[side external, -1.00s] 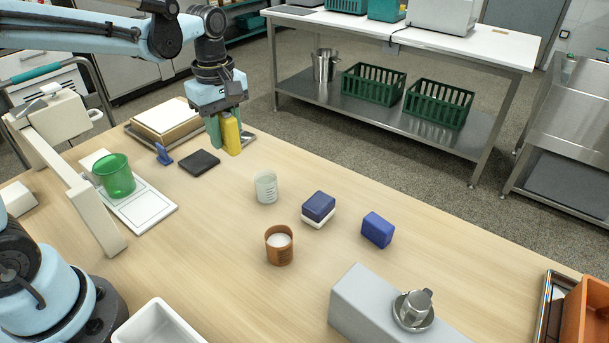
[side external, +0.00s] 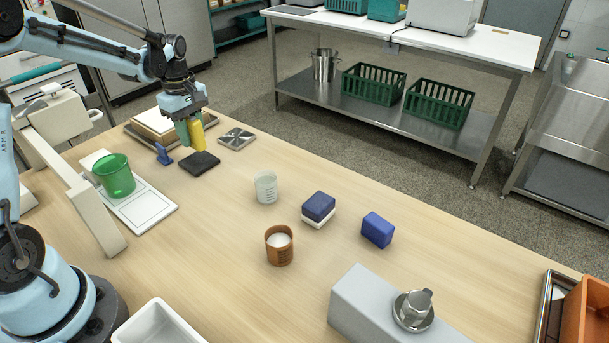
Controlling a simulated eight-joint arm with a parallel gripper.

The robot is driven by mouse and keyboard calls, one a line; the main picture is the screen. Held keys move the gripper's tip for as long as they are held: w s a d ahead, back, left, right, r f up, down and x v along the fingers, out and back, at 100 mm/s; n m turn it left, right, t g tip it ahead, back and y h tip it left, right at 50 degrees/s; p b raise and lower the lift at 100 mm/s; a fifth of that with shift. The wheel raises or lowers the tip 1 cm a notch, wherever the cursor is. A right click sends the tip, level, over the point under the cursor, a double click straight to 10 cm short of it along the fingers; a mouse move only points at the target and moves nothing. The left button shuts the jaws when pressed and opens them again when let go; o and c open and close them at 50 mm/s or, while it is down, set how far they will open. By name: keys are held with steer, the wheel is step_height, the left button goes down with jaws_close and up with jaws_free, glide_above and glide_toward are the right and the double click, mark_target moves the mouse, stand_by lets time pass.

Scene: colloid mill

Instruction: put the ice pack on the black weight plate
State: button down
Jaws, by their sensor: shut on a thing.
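My gripper (side external: 190,134) is at the back left of the wooden table, pointing down. It is shut on an upright yellow piece, which I take to be the ice pack (side external: 197,134). A green part shows beside the yellow one, probably a finger of the gripper. The black weight plate (side external: 201,164) lies flat on the table as a dark square slab. The ice pack's lower end shows at the plate's far edge; I cannot tell whether it touches.
A metal square plate (side external: 236,138) lies right of the black plate, and a small blue item (side external: 163,154) lies left. A green cup (side external: 115,175) stands nearby on a white board. A clear beaker (side external: 266,187), brown cup (side external: 279,245) and blue blocks (side external: 377,230) stand toward the middle.

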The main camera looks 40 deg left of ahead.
mark_target(195, 146)
steer(key=shift+f, duration=2)
steer(key=c, duration=0.8)
jaws_free()
steer(key=shift+f, duration=0.15)
